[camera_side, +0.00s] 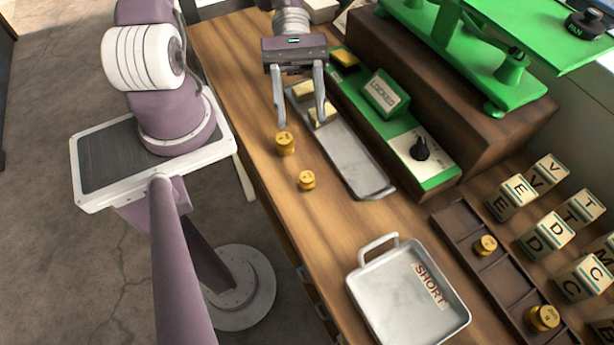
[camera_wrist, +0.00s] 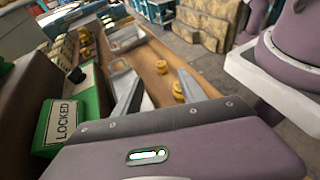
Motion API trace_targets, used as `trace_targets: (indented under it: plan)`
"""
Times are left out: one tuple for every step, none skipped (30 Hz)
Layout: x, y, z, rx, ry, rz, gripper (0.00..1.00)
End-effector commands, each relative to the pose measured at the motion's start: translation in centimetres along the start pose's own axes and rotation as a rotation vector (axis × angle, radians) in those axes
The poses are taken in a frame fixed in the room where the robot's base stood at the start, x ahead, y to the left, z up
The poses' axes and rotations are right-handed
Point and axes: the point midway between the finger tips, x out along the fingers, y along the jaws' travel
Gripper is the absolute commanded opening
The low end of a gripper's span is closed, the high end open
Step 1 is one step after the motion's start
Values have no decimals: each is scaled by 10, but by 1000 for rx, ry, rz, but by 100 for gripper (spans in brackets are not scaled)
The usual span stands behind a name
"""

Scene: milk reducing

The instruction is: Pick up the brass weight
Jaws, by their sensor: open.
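Two brass weights stand on the wooden table: a larger one (camera_side: 285,143) and a smaller one (camera_side: 306,180). My gripper (camera_side: 300,122) points down above the table, its two fingers spread with nothing between them. In the side view its left fingertip shows just above the larger weight; the height gap is hard to judge. In the wrist view the larger weight (camera_wrist: 178,90) appears close to the right finger, and the smaller weight (camera_wrist: 161,67) is beyond it. Two more brass weights (camera_side: 486,245) (camera_side: 543,318) sit in a dark wooden rack (camera_side: 465,226).
A long metal tray (camera_side: 358,168) with pale yellow blocks lies beside my gripper. A green box marked LOCKED (camera_side: 386,93) and a green scale (camera_side: 490,70) stand behind it. A metal pan marked SHORT (camera_side: 390,300) and lettered cubes (camera_side: 548,236) are at lower right.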

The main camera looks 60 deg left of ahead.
Motion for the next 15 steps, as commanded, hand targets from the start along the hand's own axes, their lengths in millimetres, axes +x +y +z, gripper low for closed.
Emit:
trace_targets:
  plan:
    - [13, -1, 1, 2, -8, -6, 48]
    - [20, -1, 2, 2, -8, -6, 48]
    - [29, -1, 2, 3, -8, -5, 48]
    - [34, -1, 1, 3, -6, -7, 48]
    - [38, -2, 0, 3, -5, -8, 48]
    - [42, -1, 0, 3, -3, -7, 48]
    - [44, -1, 0, 2, -2, -5, 48]
    - [46, -1, 0, 3, -1, -5, 48]
    - [50, -1, 0, 4, -2, -5, 48]
    - [53, -1, 0, 3, -3, -5, 48]
    - [57, -1, 0, 4, -4, -6, 48]
    - [62, -1, 0, 5, -5, -3, 48]
    - [67, -1, 0, 8, -5, -3, 48]
    - [75, -2, -1, 7, -4, -7, 48]
    - [83, -2, -1, 6, -4, -6, 48]
